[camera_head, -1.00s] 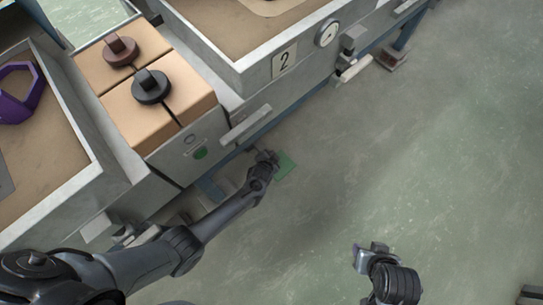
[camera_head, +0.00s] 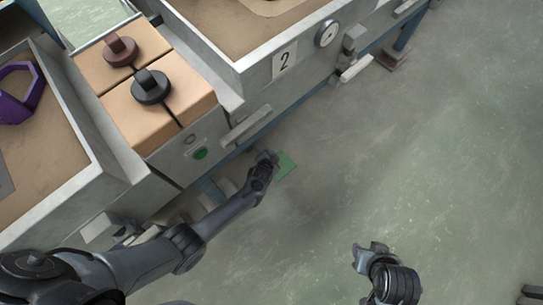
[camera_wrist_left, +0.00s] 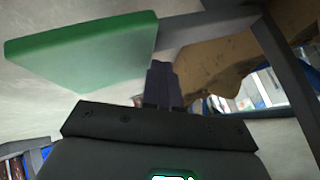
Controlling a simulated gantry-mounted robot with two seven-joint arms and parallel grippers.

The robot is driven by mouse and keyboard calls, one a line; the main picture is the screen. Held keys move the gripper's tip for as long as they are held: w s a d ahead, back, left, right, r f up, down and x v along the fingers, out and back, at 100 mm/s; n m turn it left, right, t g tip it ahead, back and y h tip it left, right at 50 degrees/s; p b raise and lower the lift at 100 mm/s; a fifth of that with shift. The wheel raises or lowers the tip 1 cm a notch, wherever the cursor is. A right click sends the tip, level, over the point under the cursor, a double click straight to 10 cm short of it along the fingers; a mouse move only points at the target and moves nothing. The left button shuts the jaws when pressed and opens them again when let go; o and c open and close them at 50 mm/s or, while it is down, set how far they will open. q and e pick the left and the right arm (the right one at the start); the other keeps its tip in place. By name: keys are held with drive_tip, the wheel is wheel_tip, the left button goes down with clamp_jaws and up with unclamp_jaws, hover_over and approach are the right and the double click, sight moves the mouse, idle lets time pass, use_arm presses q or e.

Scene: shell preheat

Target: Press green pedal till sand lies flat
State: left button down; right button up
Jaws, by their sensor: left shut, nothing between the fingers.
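The green pedal (camera_head: 287,165) sits low by the floor in front of the bench. My left gripper (camera_head: 269,157) is at its left edge in the head view and partly covers it. In the left wrist view the pedal (camera_wrist_left: 80,55) is a thick green slab on a grey bar, and my left gripper's shut, empty fingers (camera_wrist_left: 162,72) are close to its edge. I cannot tell whether they touch. Brown sand (camera_head: 225,28) lies in the tray marked 2, and more sand (camera_head: 45,150) is in the left tray. My right gripper (camera_head: 362,248) hangs over the floor; its jaws are unclear.
A purple hexagonal ring (camera_head: 20,92) lies in the left tray. Two tan blocks with a brown knob (camera_head: 120,48) and a black knob (camera_head: 151,85) stand between the trays. A gauge (camera_head: 326,34) and another pedal (camera_head: 392,60) are farther right. The right floor is mostly clear.

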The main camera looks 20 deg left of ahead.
use_arm(q)
drive_tip(key=shift+f, duration=0.5)
drive_tip(key=shift+s+f, duration=0.1)
drive_tip(key=shift+f, duration=0.4)
idle(0.6)
drive_tip(key=shift+f, duration=0.55)
drive_tip(key=shift+d+f, duration=0.1)
drive_tip(key=shift+f, duration=0.35)
idle(0.5)
drive_tip(key=shift+f, duration=0.3)
idle(0.8)
